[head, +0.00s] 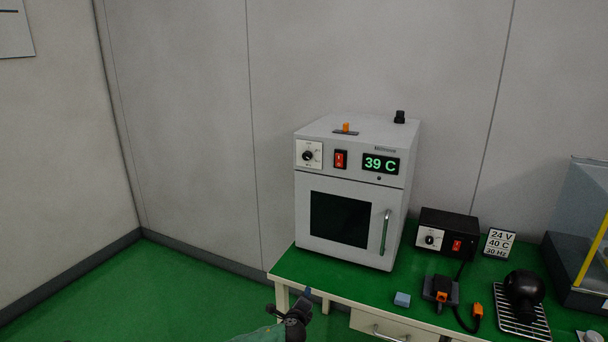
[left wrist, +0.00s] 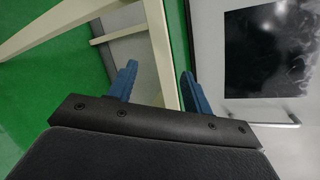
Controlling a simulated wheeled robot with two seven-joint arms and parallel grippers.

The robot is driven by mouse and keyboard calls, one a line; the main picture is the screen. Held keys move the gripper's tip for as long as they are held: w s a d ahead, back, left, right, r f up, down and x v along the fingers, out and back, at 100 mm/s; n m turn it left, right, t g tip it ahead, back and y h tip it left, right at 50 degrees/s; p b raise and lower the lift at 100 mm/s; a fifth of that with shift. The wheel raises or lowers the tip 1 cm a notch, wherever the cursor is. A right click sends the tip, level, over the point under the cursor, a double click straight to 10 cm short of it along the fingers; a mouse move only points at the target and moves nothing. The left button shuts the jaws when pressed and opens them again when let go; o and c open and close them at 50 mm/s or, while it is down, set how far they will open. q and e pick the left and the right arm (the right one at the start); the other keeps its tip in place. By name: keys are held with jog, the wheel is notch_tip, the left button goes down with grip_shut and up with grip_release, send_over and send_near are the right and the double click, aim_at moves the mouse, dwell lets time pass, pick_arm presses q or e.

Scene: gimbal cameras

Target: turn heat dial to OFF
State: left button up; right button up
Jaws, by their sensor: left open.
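A white oven (head: 310,262) stands on the left part of the green-topped bench. A black dial (head: 307,156) sits on a white plate at its upper left; its markings and pointer are too small to read. A red switch (head: 340,159) and a green display (head: 380,164) reading 39 C are to its right. My left gripper (head: 300,300) is low at the bench's front left corner, well below the dial and apart from it. In the left wrist view its two blue fingers (left wrist: 158,84) are spread with nothing between them. The oven's dark window (left wrist: 268,50) shows there. My right gripper is not in view.
The left floor is clear.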

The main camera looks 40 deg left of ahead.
pick_arm(q)
jog(key=w+a+r+m+t, duration=0.2)
jog(key=w+r, duration=0.1)
jog(key=r, duration=0.4)
jog(key=w+a+r+m+t, duration=0.1)
jog(key=w+a+r+m, duration=0.15)
jog(key=r, duration=0.45)
jog(key=w+a+r+m+t, duration=0.2)
jog(key=a+r+m, duration=0.1)
jog(key=r, duration=0.4)
jog(key=m+t+h+p, duration=0.2)
jog(key=m+t, duration=0.2)
jog(key=m, duration=0.4)
send_near(306, 158)
jog(key=p+x, duration=0.2)
jog(key=x, duration=0.5)
jog(key=shift+r+p, duration=0.15)
jog(key=shift+p, duration=0.2)
jog(key=shift+w+a+r, duration=0.15)
jog(key=shift+w+a, duration=0.05)
jog(key=shift+w, duration=0.45)
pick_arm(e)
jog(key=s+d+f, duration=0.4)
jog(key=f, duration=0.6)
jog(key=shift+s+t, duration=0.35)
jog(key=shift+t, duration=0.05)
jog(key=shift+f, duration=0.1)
